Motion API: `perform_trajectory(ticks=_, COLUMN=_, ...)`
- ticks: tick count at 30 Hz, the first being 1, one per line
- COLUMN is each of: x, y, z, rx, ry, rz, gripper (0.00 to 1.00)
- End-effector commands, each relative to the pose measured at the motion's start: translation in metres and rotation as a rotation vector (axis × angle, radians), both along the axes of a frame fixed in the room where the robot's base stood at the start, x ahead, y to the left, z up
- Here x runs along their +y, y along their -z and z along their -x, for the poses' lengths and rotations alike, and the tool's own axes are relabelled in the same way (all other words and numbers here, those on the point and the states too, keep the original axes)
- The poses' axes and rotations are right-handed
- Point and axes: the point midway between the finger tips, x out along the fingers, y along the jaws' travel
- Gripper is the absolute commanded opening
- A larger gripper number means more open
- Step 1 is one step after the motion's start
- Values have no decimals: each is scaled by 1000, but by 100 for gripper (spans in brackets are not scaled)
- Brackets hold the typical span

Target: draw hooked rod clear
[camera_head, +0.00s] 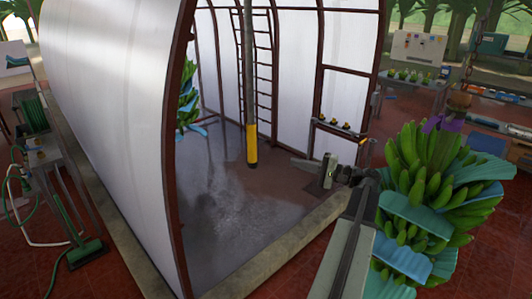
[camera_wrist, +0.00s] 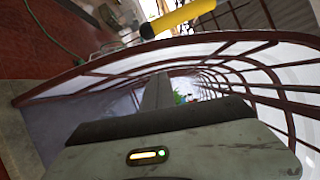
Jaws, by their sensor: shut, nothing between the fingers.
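A long rod (camera_head: 250,100) hangs down in the tunnel's open mouth, with a grey shaft and a yellow lower end with a dark tip. In the wrist view its yellow part (camera_wrist: 185,18) slants across the top, dark tip at the left. No hook can be made out; the rod's top is out of frame. My gripper (camera_head: 298,162) is shut and empty, to the right of the rod's lower end and pointing left. In the wrist view the gripper (camera_wrist: 157,88) points toward the tunnel, apart from the rod.
A white-walled tunnel (camera_head: 110,90) with dark red ribs surrounds the rod. A banana bunch with blue sheets (camera_head: 425,190) hangs close right of my arm. A ladder (camera_head: 262,65) stands behind.

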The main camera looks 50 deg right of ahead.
Motion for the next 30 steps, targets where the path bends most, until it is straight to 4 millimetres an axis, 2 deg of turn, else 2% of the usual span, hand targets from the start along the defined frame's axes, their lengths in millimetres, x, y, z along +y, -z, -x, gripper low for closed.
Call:
perform_trajectory(ticks=11, x=3, y=1, z=-6, rx=1, ry=0, rz=0, gripper=0)
perform_trajectory(ticks=14, x=9, y=0, z=-20, rx=1, ry=-2, rz=1, gripper=0)
perform_trajectory(ticks=25, x=37, y=-4, z=-94, rx=2, ry=-2, rz=2, gripper=0)
perform_trajectory(ticks=30, x=64, y=-10, z=-89, rx=2, ry=2, rz=2, gripper=0)
